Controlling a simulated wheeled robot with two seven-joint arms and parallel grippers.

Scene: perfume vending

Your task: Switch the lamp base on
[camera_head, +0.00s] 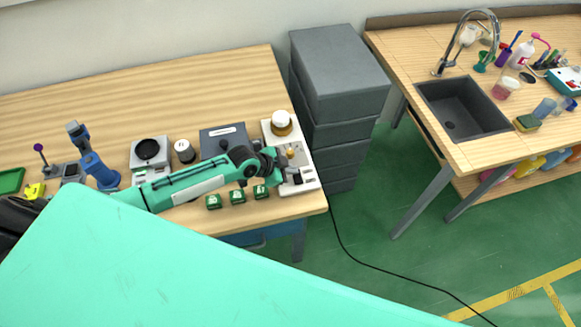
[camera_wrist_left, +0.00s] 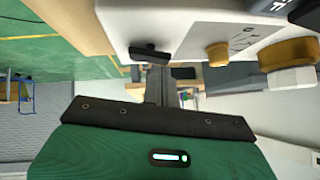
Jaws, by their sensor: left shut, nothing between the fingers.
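The white lamp base (camera_head: 309,183) lies at the right end of the wooden table. A brass knob (camera_wrist_left: 217,54) and a black switch (camera_wrist_left: 149,52) show on it in the left wrist view. An amber bottle with a white cap (camera_head: 281,123) stands at its far end and also shows in the wrist view (camera_wrist_left: 290,62). My left gripper (camera_head: 290,172) is over the near part of the base, shut and empty. In the wrist view its dark fingers (camera_wrist_left: 158,75) reach close to the switch; I cannot tell if they touch. The right gripper is out of view.
Several green blocks (camera_head: 237,196) lie along the front edge below my left arm. A dark grey box (camera_head: 222,133), a black-and-white jar (camera_head: 184,151) and a scale-like device (camera_head: 149,150) stand behind it. Grey drawers (camera_head: 342,80) stand beyond the table's right edge.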

